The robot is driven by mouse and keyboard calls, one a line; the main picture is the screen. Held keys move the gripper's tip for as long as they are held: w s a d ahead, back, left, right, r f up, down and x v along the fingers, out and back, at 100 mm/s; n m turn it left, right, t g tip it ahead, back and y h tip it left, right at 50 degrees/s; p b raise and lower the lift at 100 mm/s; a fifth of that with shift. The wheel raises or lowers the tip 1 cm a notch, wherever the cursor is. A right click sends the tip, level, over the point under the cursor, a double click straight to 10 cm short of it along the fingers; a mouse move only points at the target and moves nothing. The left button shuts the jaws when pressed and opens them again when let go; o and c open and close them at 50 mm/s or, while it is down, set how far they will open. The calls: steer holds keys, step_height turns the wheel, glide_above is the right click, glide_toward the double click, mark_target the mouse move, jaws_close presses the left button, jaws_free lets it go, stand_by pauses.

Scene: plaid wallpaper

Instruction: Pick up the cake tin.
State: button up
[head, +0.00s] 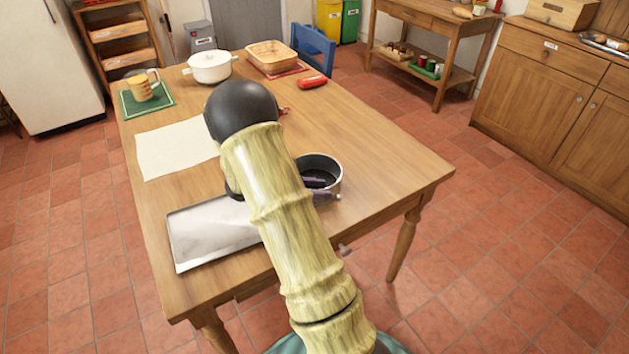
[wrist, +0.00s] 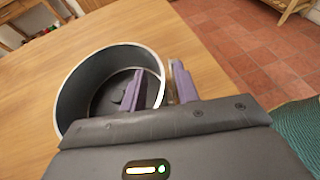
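The cake tin (head: 333,163) is a round, dark-lined tin with a bright rim, upright on the wooden table (head: 400,150) near its front right part. My arm covers its left side in the head view. In the wrist view the cake tin (wrist: 72,98) fills the left middle. My gripper (wrist: 159,70) has purple fingers, one inside the tin and one outside, with the tin's right wall between them. Gaps show between the fingers and the wall, so it looks open. The gripper (head: 322,190) is partly hidden by my arm in the head view.
A metal baking sheet (head: 200,235) lies left of the tin, with a pale cloth (head: 170,148) behind it. A white pot (head: 210,68), a mug (head: 142,88), a rectangular dish (head: 270,57) and a red object (head: 312,82) stand farther back. The table's right side is clear.

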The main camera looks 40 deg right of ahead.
stand_by(0.3)
jaws_close()
stand_by(0.3)
step_height(320, 180, up, 10)
steer(key=p, duration=0.1)
steer(key=shift+p, duration=0.3)
stand_by(0.6)
